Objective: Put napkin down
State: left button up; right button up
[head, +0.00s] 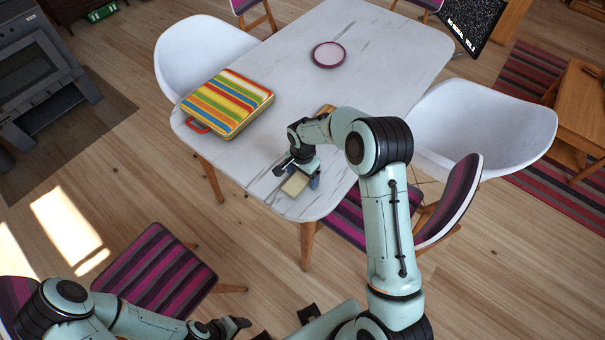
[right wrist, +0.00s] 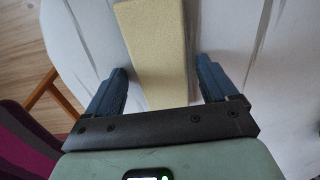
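The napkin, a flat pale-yellow folded piece (head: 295,185), lies at the near end of the white table (head: 385,60). In the right wrist view the napkin (right wrist: 155,45) runs between the two blue fingers of my right gripper (right wrist: 162,65). A narrow gap shows on each side of it, so the fingers look open and not closed on it. In the head view my right gripper (head: 297,177) is low over the table's near corner and hides part of the napkin. My left gripper (head: 237,324) is at the bottom edge, away from the table; its fingers are unclear.
A striped case (head: 228,100) lies on the table's left side, and a pink-rimmed plate (head: 329,55) is farther back. A small wooden item (head: 325,109) is partly hidden behind my right arm. White chairs (head: 205,52) and purple striped chairs (head: 155,272) surround the table.

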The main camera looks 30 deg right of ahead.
aim_at(303, 177)
notch_tip(303, 177, up, 12)
jog(key=shift+r+p, duration=0.2)
jog(key=shift+p, duration=0.1)
dwell(0.8)
